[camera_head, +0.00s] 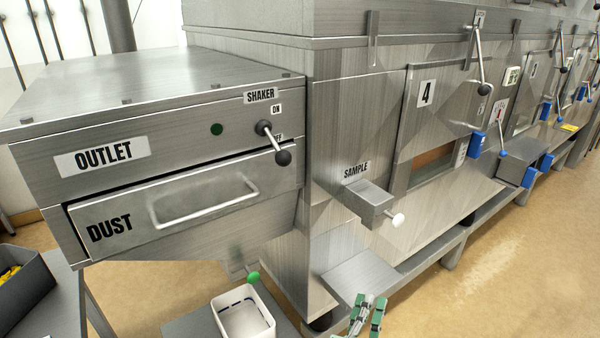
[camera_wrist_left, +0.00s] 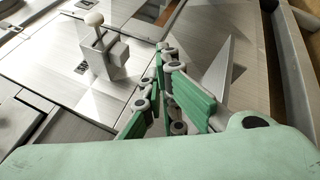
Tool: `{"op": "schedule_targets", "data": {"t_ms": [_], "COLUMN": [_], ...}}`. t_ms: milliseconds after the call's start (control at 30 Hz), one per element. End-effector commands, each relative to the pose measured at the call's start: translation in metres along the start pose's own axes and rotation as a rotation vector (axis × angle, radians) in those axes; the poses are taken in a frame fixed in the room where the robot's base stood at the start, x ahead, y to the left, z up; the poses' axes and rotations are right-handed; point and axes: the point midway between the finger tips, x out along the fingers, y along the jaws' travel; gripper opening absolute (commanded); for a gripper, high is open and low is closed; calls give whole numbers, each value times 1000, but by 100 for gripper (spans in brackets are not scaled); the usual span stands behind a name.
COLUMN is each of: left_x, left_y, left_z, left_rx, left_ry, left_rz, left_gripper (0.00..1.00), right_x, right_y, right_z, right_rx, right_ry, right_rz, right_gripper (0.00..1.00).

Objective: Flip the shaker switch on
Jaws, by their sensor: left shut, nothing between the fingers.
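The shaker switch (camera_head: 273,142) is a short metal lever with a black ball end on the upper front panel of the grey outlet box. It slants down from its pivot, its ball beside the partly hidden OFF label. The SHAKER label (camera_head: 260,95) and ON label (camera_head: 276,109) sit above it. My left gripper (camera_head: 368,312), with green finger pads, is at the bottom edge of the head view, well below and right of the switch. It is shut and empty; its fingers also show in the left wrist view (camera_wrist_left: 166,90). My right gripper is not in view.
A dark green lamp (camera_head: 217,129) is left of the switch. The dust drawer handle (camera_head: 207,203) juts out below. The sample box (camera_head: 368,203) with its white knob protrudes between switch and gripper; it also shows in the wrist view (camera_wrist_left: 104,58). A white bin (camera_head: 243,314) stands below.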

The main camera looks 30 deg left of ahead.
Motion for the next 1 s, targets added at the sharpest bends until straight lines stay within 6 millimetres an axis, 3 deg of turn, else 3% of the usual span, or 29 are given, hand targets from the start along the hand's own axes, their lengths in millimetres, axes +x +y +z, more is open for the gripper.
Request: {"op": "schedule_targets", "data": {"t_ms": [33, 200, 300, 400, 600, 1000], "left_x": [15, 34, 30, 24, 17, 19], "left_y": [42, 174, 224, 253, 274, 277], "left_z": [11, 18, 12, 6, -1, -3], "left_rx": [-147, -740, -1029, -1236, -1419, -1422], "left_ry": [19, 60, 59, 54, 44, 43], "left_rz": [103, 462, 624, 738, 834, 838], "left_gripper": [0, 0, 0, 0, 0, 0], "right_x": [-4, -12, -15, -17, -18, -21], "right_y": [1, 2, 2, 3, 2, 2], "right_z": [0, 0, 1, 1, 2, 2], "right_rx": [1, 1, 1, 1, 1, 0], "right_ry": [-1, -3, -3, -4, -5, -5], "right_rz": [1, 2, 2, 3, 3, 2], "right_gripper": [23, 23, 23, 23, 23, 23]}}
